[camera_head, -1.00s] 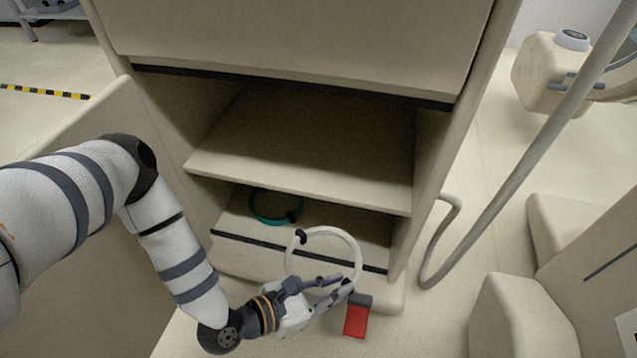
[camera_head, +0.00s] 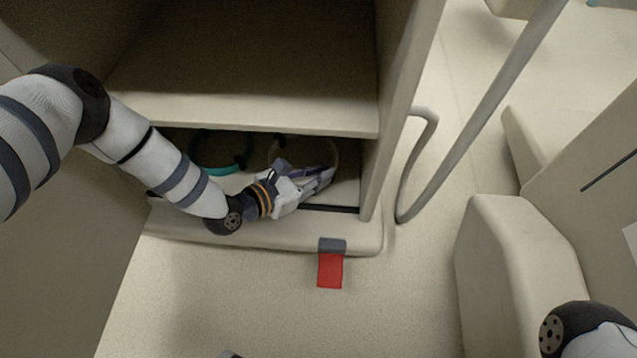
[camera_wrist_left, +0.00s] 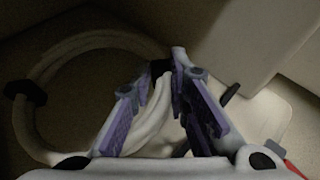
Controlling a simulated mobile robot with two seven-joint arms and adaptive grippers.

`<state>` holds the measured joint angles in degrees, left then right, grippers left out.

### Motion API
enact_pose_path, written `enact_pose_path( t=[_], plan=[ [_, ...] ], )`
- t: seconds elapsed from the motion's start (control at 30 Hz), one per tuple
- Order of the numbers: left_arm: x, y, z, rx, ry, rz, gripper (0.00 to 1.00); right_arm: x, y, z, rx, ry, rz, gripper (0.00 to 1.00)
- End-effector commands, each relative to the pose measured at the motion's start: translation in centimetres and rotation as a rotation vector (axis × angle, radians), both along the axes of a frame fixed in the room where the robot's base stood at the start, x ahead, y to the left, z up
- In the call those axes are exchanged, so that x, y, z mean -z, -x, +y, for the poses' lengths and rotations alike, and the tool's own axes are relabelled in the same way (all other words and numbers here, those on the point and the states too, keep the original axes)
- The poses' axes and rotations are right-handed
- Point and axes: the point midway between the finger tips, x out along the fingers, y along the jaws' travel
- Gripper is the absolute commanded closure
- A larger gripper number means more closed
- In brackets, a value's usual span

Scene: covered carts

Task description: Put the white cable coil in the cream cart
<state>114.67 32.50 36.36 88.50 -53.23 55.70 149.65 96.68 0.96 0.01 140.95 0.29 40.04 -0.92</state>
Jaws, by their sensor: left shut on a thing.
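The white cable coil (camera_wrist_left: 80,43) is a pale ring with black clips, on the left of the left wrist view. My left gripper (camera_head: 322,177) is shut on it; a black clip and part of the ring sit between the purple finger pads. In the head view the gripper reaches into the low compartment of the cream cart (camera_head: 250,112), under the shelf. The coil shows there only as a dim arc beyond the fingers. I cannot tell whether it touches the compartment floor.
A teal cable coil (camera_head: 216,171) lies in the same compartment, left of the gripper. The shelf edge is close above my left wrist. A red tag (camera_head: 330,270) hangs at the cart's base. A grey rail (camera_head: 480,120) and another cream unit (camera_head: 510,265) stand right.

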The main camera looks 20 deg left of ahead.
Motion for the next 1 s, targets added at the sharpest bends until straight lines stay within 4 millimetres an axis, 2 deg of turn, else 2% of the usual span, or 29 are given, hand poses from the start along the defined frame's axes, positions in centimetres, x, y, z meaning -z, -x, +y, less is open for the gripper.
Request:
enact_pose_path(
  t=[0.03,0.1,0.4,0.43,0.5,0.83,1.0],
  plan=[
    [1.9,0.3,-0.1,0.003,0.0,0.009,1.0,1.0,0.0,0.1,-0.001,-0.002,0.009,0.6],
    [2.9,0.2,-0.1,0.003,0.0,0.006,1.0,1.6,0.0,0.2,-0.002,-0.004,0.012,0.6],
    [2.9,0.2,-0.1,0.002,0.001,0.003,1.0,1.6,0.0,0.2,-0.002,-0.005,0.011,0.6],
    [2.9,0.3,-0.1,0.002,0.001,0.005,0.8,1.6,0.0,0.2,-0.002,-0.005,0.01,0.6],
    [2.8,0.3,-0.1,0.002,0.0,0.005,0.64,1.5,0.0,0.2,-0.002,-0.005,0.01,0.6],
    [2.3,0.3,-0.1,0.003,0.0,0.003,0.64,1.2,-0.1,0.2,-0.002,-0.005,0.006,0.6],
    [1.0,3.2,1.6,0.0,-0.001,0.006,0.64,0.1,-0.1,0.1,-0.001,-0.002,-0.003,0.6]
  ],
)
